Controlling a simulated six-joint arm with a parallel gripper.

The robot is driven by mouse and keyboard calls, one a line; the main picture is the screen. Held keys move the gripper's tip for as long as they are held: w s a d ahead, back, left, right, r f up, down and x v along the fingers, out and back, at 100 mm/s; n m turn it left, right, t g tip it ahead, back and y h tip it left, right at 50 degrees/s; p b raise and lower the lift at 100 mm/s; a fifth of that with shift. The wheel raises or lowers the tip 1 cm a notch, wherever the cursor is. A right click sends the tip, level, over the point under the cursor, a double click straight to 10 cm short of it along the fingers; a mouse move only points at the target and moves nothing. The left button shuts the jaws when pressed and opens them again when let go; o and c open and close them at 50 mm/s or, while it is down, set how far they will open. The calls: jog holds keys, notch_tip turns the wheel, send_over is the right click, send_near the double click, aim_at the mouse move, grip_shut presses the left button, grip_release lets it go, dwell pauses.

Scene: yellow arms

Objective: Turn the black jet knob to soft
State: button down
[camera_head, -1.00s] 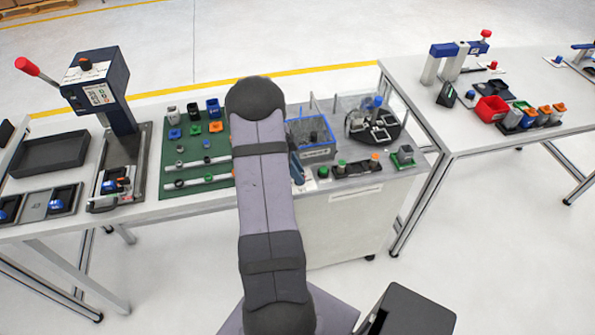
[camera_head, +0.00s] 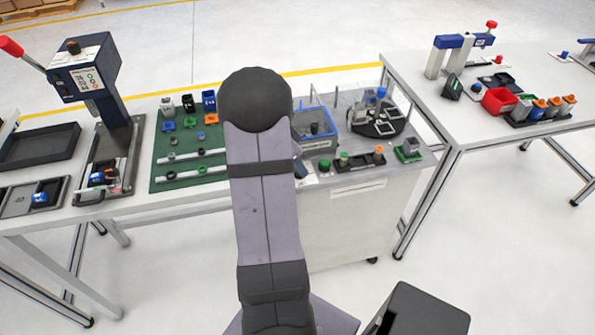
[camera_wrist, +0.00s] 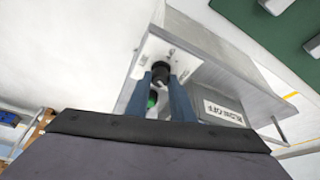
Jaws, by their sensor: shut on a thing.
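The black jet knob (camera_wrist: 160,72) stands out from a white plate (camera_wrist: 152,52) on the grey blow-off unit in the wrist view. My gripper (camera_wrist: 161,80) has its two blue fingers on either side of the knob and is shut on it. The soft mark and the knob's pointer are too small to read. In the head view, my arm covers the knob. A bit of blue finger (camera_head: 298,168) shows at the arm's right edge.
A green button (camera_wrist: 152,98) shows between the fingers. A BLOW OFF label (camera_wrist: 226,112) is right of them. A green mat (camera_head: 180,176) is left.

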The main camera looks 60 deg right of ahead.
jog(key=n+t+b, duration=0.1)
jog(key=n+t, duration=0.1)
jog(key=n, duration=0.2)
jog(key=shift+s+n, duration=0.1)
jog(key=shift+n, duration=0.3)
dwell(0.4)
jog(key=c, duration=1.5)
grip_release()
jog(key=shift+c, duration=0.2)
jog(key=shift+r, duration=0.15)
jog(key=v, duration=0.7)
jog(key=shift+a+b, duration=0.2)
jog(key=shift+b, duration=0.1)
jog(key=shift+n, duration=0.3)
